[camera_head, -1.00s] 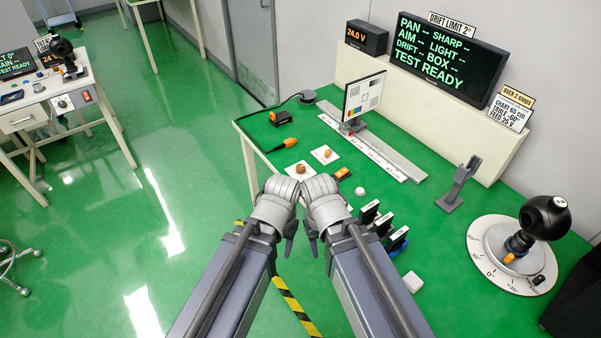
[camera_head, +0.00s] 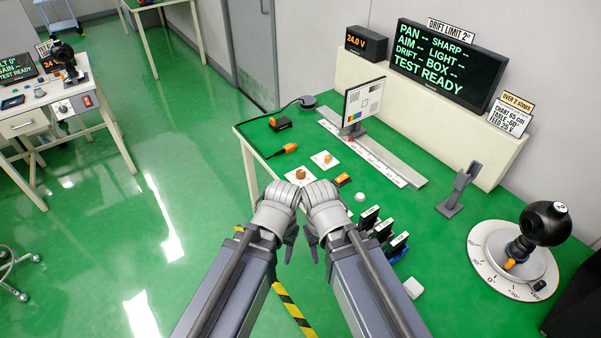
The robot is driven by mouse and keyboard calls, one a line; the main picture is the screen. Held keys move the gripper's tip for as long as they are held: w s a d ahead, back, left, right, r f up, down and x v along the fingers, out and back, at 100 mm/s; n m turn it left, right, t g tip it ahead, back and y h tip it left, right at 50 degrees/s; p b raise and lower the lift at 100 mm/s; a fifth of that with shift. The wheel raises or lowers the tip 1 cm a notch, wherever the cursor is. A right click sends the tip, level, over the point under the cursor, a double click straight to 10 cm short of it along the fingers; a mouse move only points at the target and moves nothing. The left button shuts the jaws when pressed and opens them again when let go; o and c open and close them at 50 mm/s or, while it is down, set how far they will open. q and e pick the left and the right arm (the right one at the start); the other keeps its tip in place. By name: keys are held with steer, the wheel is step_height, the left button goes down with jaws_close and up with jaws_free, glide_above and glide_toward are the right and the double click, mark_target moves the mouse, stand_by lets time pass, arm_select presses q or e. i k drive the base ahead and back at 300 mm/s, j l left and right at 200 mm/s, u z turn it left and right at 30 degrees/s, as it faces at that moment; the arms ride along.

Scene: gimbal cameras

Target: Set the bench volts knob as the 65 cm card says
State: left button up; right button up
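The card (camera_head: 509,118) on the right end of the cream shelf reads chart 65 cm, feed 25 V and a table angle that looks like -60°. A tag above it reads "over 2 stops". The volts display (camera_head: 367,42) at the back shows 24.0 V in orange. Two small orange-brown knobs, a nearer one (camera_head: 300,174) and a farther one (camera_head: 326,158), sit on white plates near the bench's left edge. Their labels are too small to read. My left gripper (camera_head: 289,243) and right gripper (camera_head: 311,243) hang side by side in front of the nearer plate, apart from both knobs. Their finger gaps are unclear.
A chart board (camera_head: 364,103) stands on a ruled rail (camera_head: 395,165). A black camera (camera_head: 545,222) sits on a round dial (camera_head: 480,245) at the right. Several dark blocks (camera_head: 383,231) stand beside my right arm. An orange-tipped cable (camera_head: 290,148) lies behind the knobs.

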mark_target(300, 174)
steer(key=i+j+z, duration=0.15)
steer(key=j+z, duration=0.65)
steer(key=i+j+z, duration=0.1)
steer(key=j+z, duration=0.25)
steer(key=j, duration=0.15)
